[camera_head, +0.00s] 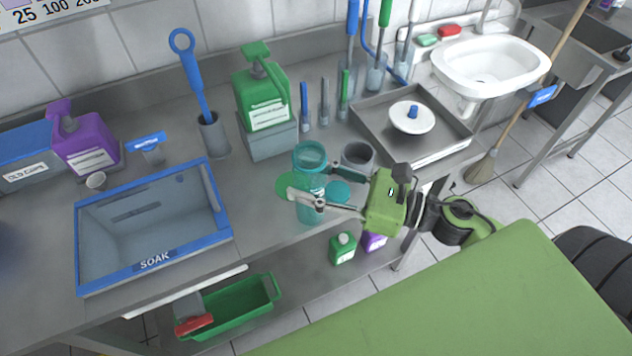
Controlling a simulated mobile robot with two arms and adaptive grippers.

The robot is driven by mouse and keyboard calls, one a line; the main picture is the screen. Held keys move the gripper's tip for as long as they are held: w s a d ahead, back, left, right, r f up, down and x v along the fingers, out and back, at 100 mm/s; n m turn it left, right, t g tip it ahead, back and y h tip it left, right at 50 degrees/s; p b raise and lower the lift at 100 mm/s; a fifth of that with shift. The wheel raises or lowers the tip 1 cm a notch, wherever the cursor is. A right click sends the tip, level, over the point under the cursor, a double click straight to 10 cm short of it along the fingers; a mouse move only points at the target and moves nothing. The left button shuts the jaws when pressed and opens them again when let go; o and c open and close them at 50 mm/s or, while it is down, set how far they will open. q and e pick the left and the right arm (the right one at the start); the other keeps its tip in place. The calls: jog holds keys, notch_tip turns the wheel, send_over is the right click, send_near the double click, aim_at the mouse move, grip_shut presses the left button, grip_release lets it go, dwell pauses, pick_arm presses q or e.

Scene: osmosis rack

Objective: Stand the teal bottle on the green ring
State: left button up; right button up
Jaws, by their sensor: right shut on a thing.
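The teal bottle (310,157) is see-through, open at the top and roughly upright near the front edge of the steel counter. My right gripper (308,186) reaches in from the right and is shut on the bottle, with its fingers across the bottle's side. The green ring (286,186) shows as a flat green patch on the counter, just left of and partly behind the bottle. The bottle and fingers hide part of it. I cannot tell whether the bottle's base touches the counter. My left gripper is not in view.
A teal lid (338,190) and a grey cup (357,156) are close to the right of the bottle. A blue-rimmed SOAK bin (224,222) stands left. A green pump bottle (262,95) stands behind. A steel tray (448,150) is at the right.

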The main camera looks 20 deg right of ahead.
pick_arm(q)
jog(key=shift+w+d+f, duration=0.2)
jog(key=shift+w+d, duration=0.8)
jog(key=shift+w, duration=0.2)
pick_arm(e)
jog(key=w+f, duration=0.2)
jog(key=w, duration=0.8)
pick_arm(q)
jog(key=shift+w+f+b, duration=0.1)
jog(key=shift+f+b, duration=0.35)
jog(key=shift+b, duration=0.2)
pick_arm(e)
jog(key=shift+a+f, duration=0.1)
jog(key=shift+f, duration=0.35)
jog(key=o, duration=2)
jog(key=shift+c, duration=0.2)
